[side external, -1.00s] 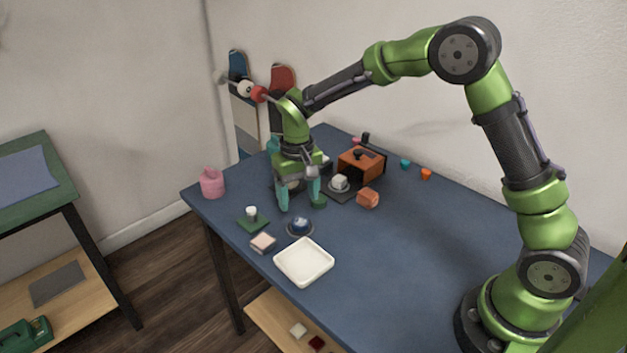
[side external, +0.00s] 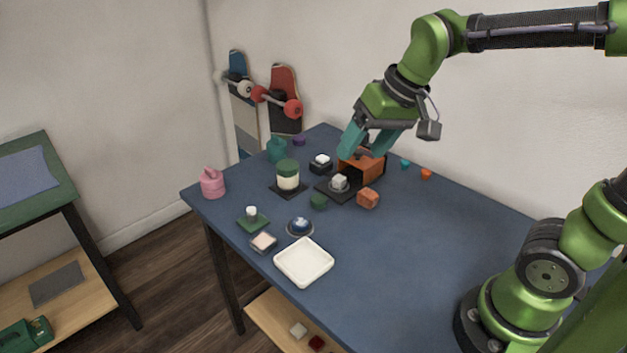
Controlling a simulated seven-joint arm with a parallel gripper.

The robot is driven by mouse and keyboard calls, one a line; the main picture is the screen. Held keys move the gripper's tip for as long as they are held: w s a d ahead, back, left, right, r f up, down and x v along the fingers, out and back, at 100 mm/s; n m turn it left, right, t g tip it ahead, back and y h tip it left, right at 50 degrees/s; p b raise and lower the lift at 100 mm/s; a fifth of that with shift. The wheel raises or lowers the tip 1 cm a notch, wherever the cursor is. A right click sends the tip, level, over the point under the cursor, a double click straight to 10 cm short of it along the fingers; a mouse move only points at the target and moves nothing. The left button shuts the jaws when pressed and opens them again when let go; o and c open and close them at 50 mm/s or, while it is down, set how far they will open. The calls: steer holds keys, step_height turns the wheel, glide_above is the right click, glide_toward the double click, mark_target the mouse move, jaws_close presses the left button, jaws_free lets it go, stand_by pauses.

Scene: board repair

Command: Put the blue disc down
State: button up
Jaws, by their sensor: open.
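A small blue round piece with a pale top (side external: 299,225), the only thing that looks like the blue disc, sits on a dark round base on the table, just behind the white tray (side external: 304,262). Whether the piece and base are separate is too small to tell. My gripper (side external: 362,152) is open, its teal fingers pointing down in front of or above the orange box (side external: 365,166). I see nothing held between them. The gripper is well apart from the blue piece, up and to the right of it.
A green-lidded jar (side external: 288,175) stands on a dark square left of the orange box. A pink container (side external: 212,183) is at the left edge. A green block (side external: 318,202) and an orange block (side external: 368,198) lie mid-table. The table's right part (side external: 440,225) is clear.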

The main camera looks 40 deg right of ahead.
steer(key=s+t, duration=0.2)
steer(key=s, duration=0.6)
steer(key=shift+d+f+t, duration=0.25)
steer(key=shift+f+t, duration=0.05)
steer(key=shift+f, duration=0.1)
